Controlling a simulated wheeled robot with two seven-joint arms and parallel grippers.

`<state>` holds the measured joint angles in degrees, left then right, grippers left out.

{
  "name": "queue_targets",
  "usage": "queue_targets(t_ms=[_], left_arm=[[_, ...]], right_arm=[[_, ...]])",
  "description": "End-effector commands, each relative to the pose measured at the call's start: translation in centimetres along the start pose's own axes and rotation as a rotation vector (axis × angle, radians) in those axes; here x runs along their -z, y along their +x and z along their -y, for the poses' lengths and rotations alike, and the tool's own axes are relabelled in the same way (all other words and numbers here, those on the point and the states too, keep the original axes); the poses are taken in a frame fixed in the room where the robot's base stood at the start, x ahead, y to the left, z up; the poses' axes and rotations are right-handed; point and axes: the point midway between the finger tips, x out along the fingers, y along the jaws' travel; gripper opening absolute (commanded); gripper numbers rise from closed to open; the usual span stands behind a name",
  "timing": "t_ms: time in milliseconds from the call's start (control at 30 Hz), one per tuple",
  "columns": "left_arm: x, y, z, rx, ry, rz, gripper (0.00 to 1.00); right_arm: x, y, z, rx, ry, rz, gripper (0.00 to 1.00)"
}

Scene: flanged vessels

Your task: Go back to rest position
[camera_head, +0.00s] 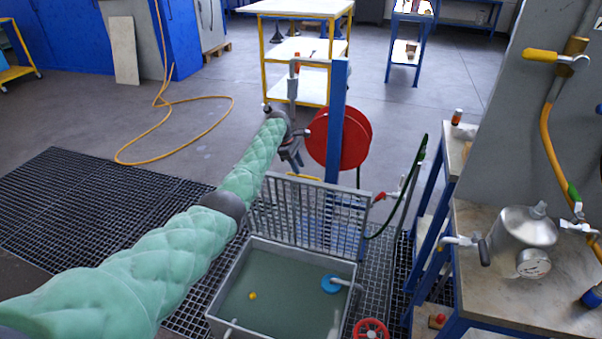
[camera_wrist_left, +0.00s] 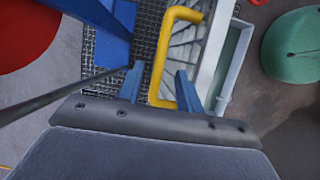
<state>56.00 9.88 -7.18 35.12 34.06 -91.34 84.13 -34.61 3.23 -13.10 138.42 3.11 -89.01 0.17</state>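My left arm, in a green quilted cover, reaches from the lower left in the head view. Its gripper (camera_head: 293,158) hangs above the back of a grey basin (camera_head: 283,243), near the raised grid lid (camera_head: 310,212). In the left wrist view the two blue-grey fingers (camera_wrist_left: 160,88) stand apart with nothing held between them. A yellow handle (camera_wrist_left: 165,50) shows beyond and between the fingers; it also shows just below the gripper in the head view (camera_head: 303,177). I cannot tell the exact gap between the fingers and the handle. My right gripper is not in view.
A blue post (camera_head: 337,120) with a red hose reel (camera_head: 350,138) stands close right of my left gripper. A workbench with a metal vessel (camera_head: 524,232) is at the right. The basin holds a blue disc (camera_head: 331,284). Open floor lies left, with an orange hose (camera_head: 190,103).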

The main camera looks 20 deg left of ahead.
Motion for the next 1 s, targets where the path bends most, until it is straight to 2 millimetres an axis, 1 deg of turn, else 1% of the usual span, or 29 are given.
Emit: queue_targets(t_ms=[100, 200, 567, 667, 933, 1000], left_arm=[[0.0, -0.9, 0.0, 0.000, 0.000, 0.000, 0.36], [0.0, -1.2, 0.0, 0.000, 0.000, 0.000, 0.36], [0.0, -1.3, 0.0, 0.001, 0.016, 0.000, 0.36], [0.0, -1.3, 0.0, 0.001, 0.078, 0.000, 0.36], [0.4, -1.3, 0.0, 0.004, 0.340, -0.019, 0.36], [0.3, -1.8, -0.2, -0.001, 0.408, -0.034, 0.36]], right_arm=[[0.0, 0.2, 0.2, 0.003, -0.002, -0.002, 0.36], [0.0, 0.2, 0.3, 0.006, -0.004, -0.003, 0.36], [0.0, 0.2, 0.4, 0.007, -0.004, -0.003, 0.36], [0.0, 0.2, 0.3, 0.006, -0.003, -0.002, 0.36], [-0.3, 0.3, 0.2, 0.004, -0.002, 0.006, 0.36], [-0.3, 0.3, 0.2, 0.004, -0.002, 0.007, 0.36]])
